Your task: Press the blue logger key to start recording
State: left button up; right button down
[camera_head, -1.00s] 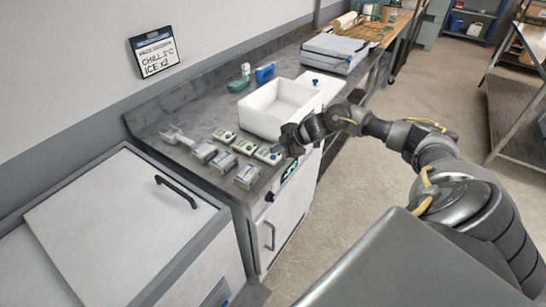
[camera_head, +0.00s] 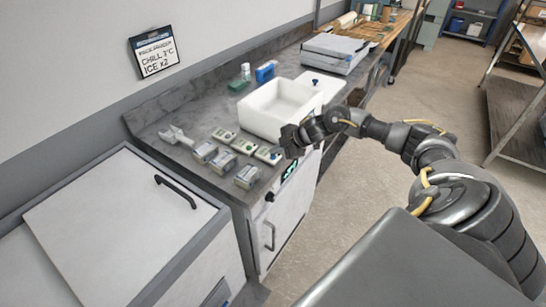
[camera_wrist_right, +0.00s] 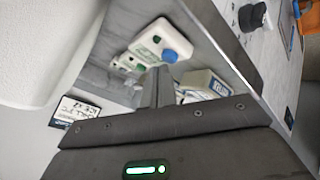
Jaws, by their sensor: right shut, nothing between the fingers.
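Three small white loggers stand in a row on the grey counter. The nearest logger (camera_head: 267,155) carries the blue key, which shows clearly in the right wrist view as a round blue knob (camera_wrist_right: 170,56) on a white body (camera_wrist_right: 160,38). My right gripper (camera_head: 288,152) is beside this logger, over the counter's front edge. In the right wrist view its fingers (camera_wrist_right: 158,75) are shut and empty, with the tips just short of the blue key in the picture. I cannot tell whether they touch it. My left gripper is out of view.
The other two loggers (camera_head: 244,146) (camera_head: 224,135) and several grey boxes (camera_head: 247,176) stand close by. A white bin (camera_head: 262,124) is behind my gripper. A scoop (camera_head: 177,136) lies at the left.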

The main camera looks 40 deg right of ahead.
aim_at(276, 159)
jog(key=shift+f, duration=0.5)
dwell(0.5)
dwell(0.3)
jog(key=shift+r+p, duration=0.65)
jog(key=shift+r, duration=0.25)
notch_tip(276, 159, up, 5)
jog(key=p, duration=0.4)
dwell(0.7)
